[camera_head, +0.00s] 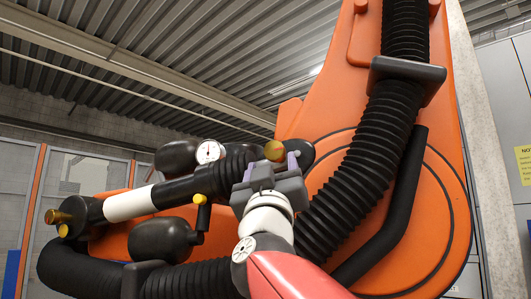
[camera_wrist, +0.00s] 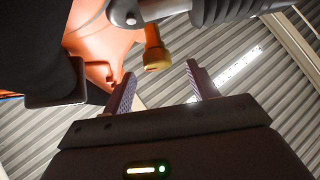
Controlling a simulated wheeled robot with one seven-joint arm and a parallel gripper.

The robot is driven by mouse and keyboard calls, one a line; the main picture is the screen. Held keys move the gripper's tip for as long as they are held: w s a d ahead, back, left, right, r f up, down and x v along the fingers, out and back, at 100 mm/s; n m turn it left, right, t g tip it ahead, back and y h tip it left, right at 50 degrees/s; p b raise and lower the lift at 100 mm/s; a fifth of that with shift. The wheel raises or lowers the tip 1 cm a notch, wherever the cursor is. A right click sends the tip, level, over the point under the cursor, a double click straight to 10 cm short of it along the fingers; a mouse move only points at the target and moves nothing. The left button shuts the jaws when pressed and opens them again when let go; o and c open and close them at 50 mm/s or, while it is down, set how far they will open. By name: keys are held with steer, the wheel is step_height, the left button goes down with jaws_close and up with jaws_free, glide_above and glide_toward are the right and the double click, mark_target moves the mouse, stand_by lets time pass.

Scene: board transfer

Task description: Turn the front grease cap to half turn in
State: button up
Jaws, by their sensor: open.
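A brass-yellow grease cap (camera_head: 274,151) with a reddish patch on its face shows just above my gripper in the head view. In the wrist view the cap (camera_wrist: 155,52) hangs on a short stem from a grey fitting, above the gap between my fingertips. My gripper (camera_head: 271,167) is open and empty, its two fingers pointing up toward the cap. In the wrist view the gripper (camera_wrist: 160,74) has one finger to each side of the cap's line, and the cap looks just beyond the tips. Contact is not visible. The cap's turn position cannot be read.
The large orange robot arm (camera_head: 440,215) fills the right. A ribbed black hose (camera_head: 401,105) runs close to my wrist. A pressure gauge (camera_head: 209,151), a yellow-topped fitting (camera_head: 200,199) and brass end pieces (camera_head: 60,217) lie left. Open room shows above the cap.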

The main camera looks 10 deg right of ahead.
mark_target(275, 148)
steer(key=shift+d+r+m+h, duration=0.15)
steer(key=shift+d+m+h, duration=0.1)
steer(key=shift+m+h, duration=0.05)
steer(key=p+x, duration=0.2)
steer(key=x, duration=0.5)
steer(key=shift+w, duration=0.25)
steer(key=shift+r, duration=0.1)
steer(key=c, duration=1)
